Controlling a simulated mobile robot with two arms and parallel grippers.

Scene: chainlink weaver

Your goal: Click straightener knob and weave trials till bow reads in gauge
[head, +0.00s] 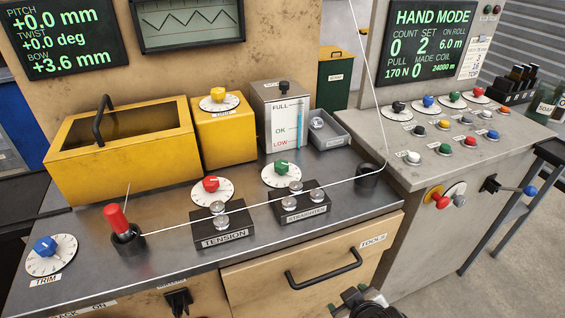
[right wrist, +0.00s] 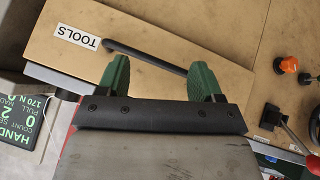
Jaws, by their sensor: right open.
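The straightener knob (head: 281,168) is green on a white dial, behind the black straightener block (head: 304,206) with its metal rollers. A pale wire (head: 254,205) crosses the tension and straightener blocks and rises at the right. The gauge screen (head: 62,45) reads bow +3.6 mm, with pitch and twist at +0.0. My right gripper (head: 362,303) is at the bottom edge of the head view, in front of the drawer and well below the knob. In the right wrist view its green fingers (right wrist: 160,78) are apart and empty, near the drawer front. My left gripper is not in view.
The red tension knob (head: 211,184) stands left of the green one, behind the tension block (head: 223,228). A red-handled lever (head: 116,220) and blue trim knob (head: 45,246) are at the left. The tools drawer handle (head: 323,270) sticks out. The hand-mode console (head: 440,150) is at right.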

